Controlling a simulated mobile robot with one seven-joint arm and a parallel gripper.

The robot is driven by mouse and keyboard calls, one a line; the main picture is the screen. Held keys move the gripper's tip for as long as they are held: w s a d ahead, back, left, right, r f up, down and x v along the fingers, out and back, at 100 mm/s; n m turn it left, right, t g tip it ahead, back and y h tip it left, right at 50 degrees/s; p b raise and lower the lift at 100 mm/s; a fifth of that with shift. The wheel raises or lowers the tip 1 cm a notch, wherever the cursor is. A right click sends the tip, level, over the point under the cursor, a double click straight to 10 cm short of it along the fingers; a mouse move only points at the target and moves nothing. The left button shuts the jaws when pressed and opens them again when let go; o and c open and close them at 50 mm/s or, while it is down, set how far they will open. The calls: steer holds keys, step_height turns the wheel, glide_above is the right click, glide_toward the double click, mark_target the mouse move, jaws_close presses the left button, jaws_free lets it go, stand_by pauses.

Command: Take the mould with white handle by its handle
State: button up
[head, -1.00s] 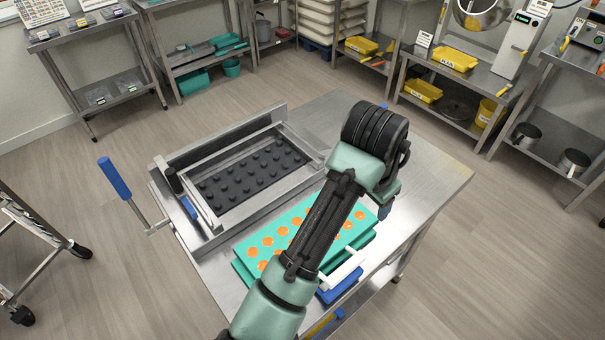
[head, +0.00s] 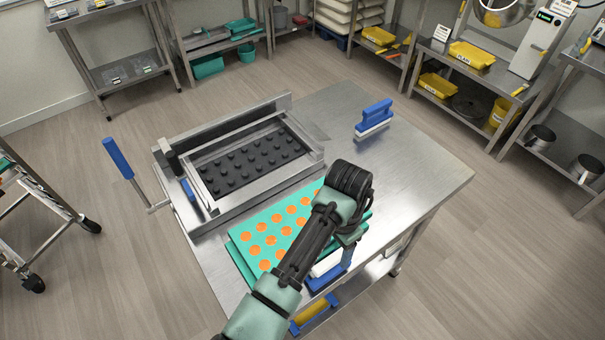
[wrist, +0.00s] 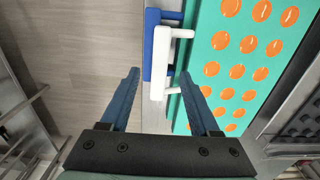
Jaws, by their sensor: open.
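The mould with white handle is a teal tray (head: 241,236) full of orange gummies, on top of a stack at the table's front edge. Its white handle (head: 326,264) sticks out past the edge; the wrist view also shows this handle (wrist: 157,62) and the teal mould (wrist: 222,40). A blue handle (head: 325,281) of a lower mould lies just beneath it. My gripper (wrist: 160,74) is open and empty, its fingers pointing down on either side of the white handle in the wrist view. Whether they are level with it I cannot tell. My arm covers part of the mould.
A metal frame with a black studded plate (head: 246,163) stands behind the mould, with a blue-gripped lever (head: 118,158) at its left. A blue and white hand tool (head: 374,118) stands on the steel table (head: 420,165). The table's right side is clear.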

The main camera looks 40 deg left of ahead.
steer(key=shift+f, duration=1.25)
jaws_close()
steer(key=shift+r, duration=0.1)
stand_by(0.3)
